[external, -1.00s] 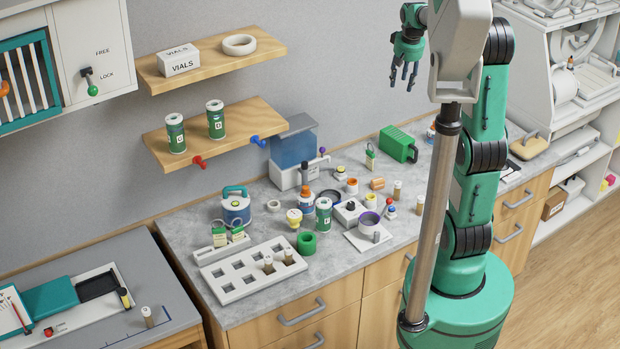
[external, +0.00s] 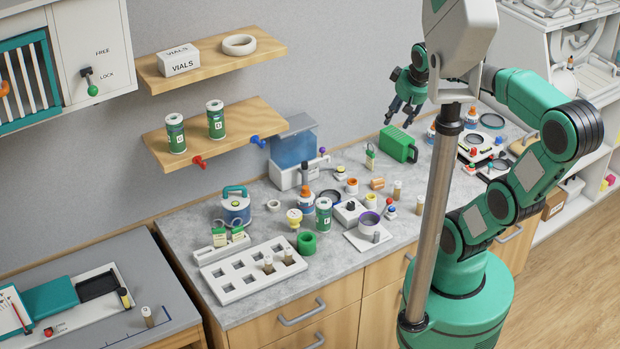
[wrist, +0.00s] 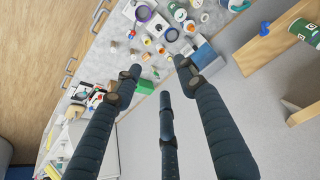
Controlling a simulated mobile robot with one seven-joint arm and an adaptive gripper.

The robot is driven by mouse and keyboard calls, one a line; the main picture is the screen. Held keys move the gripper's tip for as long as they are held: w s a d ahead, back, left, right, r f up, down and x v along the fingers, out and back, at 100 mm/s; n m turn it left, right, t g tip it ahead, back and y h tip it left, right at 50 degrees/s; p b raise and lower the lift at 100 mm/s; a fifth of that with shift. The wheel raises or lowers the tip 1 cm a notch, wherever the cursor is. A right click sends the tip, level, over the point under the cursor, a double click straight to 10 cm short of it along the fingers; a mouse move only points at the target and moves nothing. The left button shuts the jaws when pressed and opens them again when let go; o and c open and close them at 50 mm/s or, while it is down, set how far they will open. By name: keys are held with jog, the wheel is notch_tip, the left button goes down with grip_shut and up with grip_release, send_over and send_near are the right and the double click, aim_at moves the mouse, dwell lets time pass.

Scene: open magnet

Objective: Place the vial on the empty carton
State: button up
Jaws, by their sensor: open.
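My gripper (external: 397,116) is open and empty, in the air above the back of the counter, well above the green box. In the wrist view its dark fingers (wrist: 158,82) are spread with nothing between them. Small brown vials with pale caps stand in the white rack (external: 238,287): one vial (external: 268,264) and another (external: 288,257) beside it. Similar vials stand on the counter (external: 397,189) and on the left desk (external: 149,317). A white carton marked VIALS (external: 179,62) sits on the upper shelf. I cannot tell which vial is meant, or whether this carton is empty.
The lower shelf (external: 194,130) holds two green cans and sticks out above the counter. A lever stands on the wall cabinet (external: 89,82).

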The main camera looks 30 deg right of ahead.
jog(key=s+a+f+n, duration=0.1)
jog(key=s+a+f, duration=0.1)
jog(key=s, duration=0.5)
jog(key=shift+a+f+t+y, duration=0.3)
jog(key=shift+a+f, duration=0.05)
jog(key=shift+a, duration=0.4)
notch_tip(320, 180, down, 18)
jog(key=b, duration=1.7)
jog(key=shift+r+b, duration=0.2)
jog(key=shift+b, duration=0.15)
